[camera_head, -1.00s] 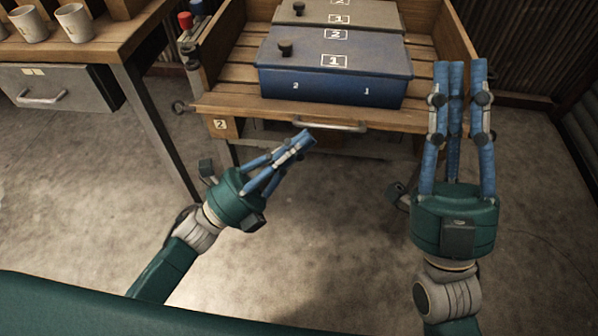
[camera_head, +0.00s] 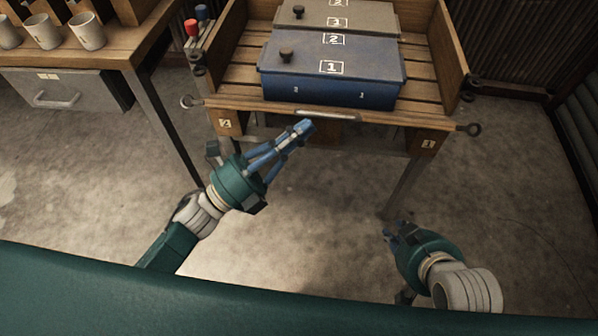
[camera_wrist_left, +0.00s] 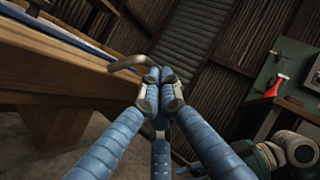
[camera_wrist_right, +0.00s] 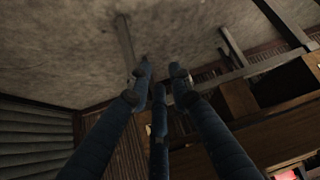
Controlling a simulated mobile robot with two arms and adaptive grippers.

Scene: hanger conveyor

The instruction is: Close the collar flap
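The collar's wooden side walls (camera_head: 218,48) stand at the left and right of a slatted cart. A low front board (camera_head: 240,108) with a metal bar handle (camera_head: 328,115) runs along the near edge. It looks like the flap, folded down. My left gripper (camera_head: 304,127) has its fingertips at the handle's left end. In the left wrist view the fingertips (camera_wrist_left: 160,78) are drawn together and overlap the handle (camera_wrist_left: 132,63); whether they clasp it is unclear.
A blue lidded box (camera_head: 330,82) and a grey one (camera_head: 345,18) sit on the cart. Metal eyelets (camera_head: 468,130) stick out at its front corners. A workbench (camera_head: 120,55) with mugs stands at left. The floor between bench and cart is clear.

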